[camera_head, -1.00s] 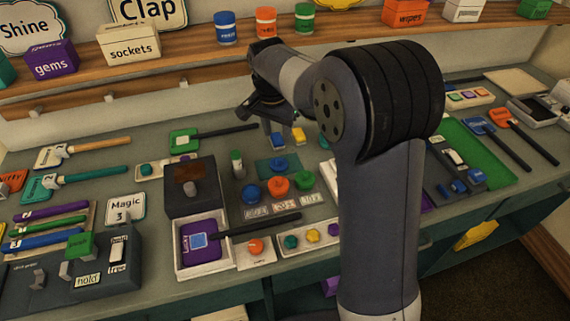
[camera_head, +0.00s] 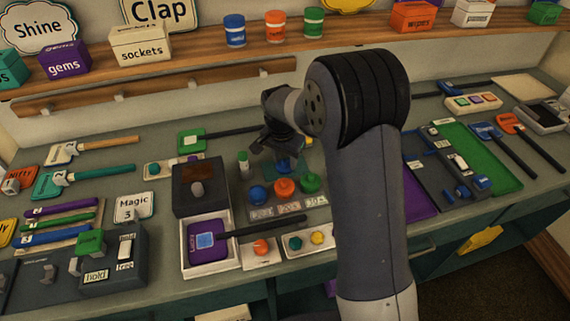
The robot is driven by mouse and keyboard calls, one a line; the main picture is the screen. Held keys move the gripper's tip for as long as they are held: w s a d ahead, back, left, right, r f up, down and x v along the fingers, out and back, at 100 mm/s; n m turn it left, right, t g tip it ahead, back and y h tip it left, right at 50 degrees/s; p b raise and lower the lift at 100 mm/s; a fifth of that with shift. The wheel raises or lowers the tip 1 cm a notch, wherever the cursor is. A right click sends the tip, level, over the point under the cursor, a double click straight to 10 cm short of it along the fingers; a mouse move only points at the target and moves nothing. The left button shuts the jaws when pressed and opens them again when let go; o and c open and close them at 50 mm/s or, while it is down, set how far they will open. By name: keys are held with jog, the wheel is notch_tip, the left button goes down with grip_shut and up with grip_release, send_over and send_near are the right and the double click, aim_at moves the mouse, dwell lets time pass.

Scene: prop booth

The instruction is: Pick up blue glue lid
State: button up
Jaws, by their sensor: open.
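A round blue lid-like piece (camera_head: 284,167) lies on a small teal mat behind a row of knobs. It is partly hidden by my gripper (camera_head: 276,152). My gripper is open, pointing down, just above and behind this blue piece; I cannot tell whether it touches it. A second round blue piece (camera_head: 258,195) stands at the left end of the row, in front of the mat. I cannot read any glue marking on either blue piece.
Orange (camera_head: 284,187) and green (camera_head: 311,182) round pieces stand in the row.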

jog(key=shift+c, duration=0.3)
grip_shut()
